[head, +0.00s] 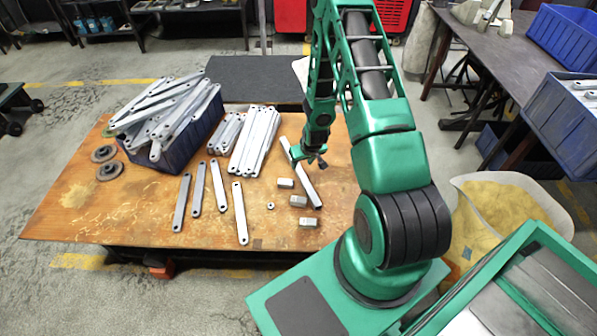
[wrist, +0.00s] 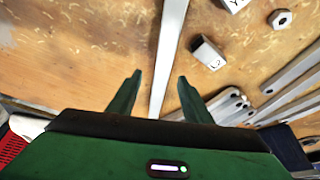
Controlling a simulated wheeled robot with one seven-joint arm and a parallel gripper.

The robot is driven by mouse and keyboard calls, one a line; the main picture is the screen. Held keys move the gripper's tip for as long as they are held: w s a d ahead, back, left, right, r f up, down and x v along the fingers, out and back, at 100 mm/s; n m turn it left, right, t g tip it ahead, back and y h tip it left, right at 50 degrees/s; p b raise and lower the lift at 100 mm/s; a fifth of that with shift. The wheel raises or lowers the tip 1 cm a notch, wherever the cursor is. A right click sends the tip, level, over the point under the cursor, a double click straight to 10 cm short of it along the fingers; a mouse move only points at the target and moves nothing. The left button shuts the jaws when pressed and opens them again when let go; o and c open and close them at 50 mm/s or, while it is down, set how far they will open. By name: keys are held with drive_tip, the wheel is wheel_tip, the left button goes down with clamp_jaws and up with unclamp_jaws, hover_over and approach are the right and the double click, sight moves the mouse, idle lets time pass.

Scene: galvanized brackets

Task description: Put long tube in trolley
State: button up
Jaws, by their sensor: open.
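The long tube (head: 308,187), a plain pale grey bar, lies on the wooden table, slanting from far left to near right. In the wrist view the long tube (wrist: 169,45) runs between the two open fingers of my gripper (wrist: 160,79), one on each side. I cannot tell the fingers' height above the table. A dark wheeled frame (head: 14,100) at the left edge may be the trolley; only part of it shows.
Several flat bars (head: 257,140) with end holes lie left of the tube. Short labelled blocks (head: 298,201) and a nut (head: 270,206) lie close by. A dark blue crate (head: 190,145) heaped with brackets stands at the table's left. The front left of the table (head: 90,215) is clear.

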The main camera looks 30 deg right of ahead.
sight(299, 168)
drive_tip(key=shift+x, duration=2.8)
drive_tip(key=shift+a, duration=0.2)
clamp_jaws()
